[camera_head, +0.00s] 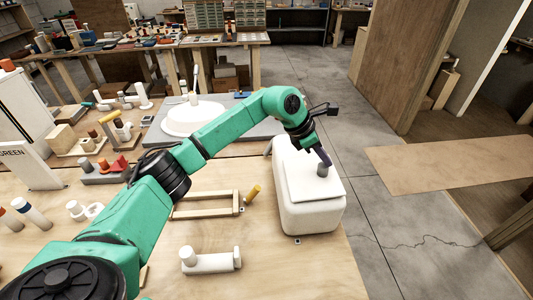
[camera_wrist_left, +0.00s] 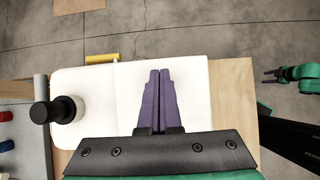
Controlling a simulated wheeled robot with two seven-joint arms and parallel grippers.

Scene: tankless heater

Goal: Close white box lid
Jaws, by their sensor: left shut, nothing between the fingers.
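The white box (camera_head: 312,218) stands at the right edge of the wooden workbench. A thin flat white panel (camera_head: 302,180), seemingly its lid, lies on or just above the top; I cannot tell if it is fully seated. The panel also shows in the left wrist view (camera_wrist_left: 193,95) beside the rest of the box top (camera_wrist_left: 95,80). My left gripper (camera_head: 325,158) reaches over the box from above. Its purple fingers (camera_wrist_left: 160,75) are together and empty over the panel; contact is unclear. In the left wrist view my right gripper (camera_wrist_left: 269,76) is at the right edge, away from the box; its jaw state is unclear.
A wooden frame (camera_head: 206,205), a yellow cylinder (camera_head: 253,193) and a white fitting (camera_head: 209,261) lie left of the box. Open concrete floor (camera_head: 385,215) is to its right.

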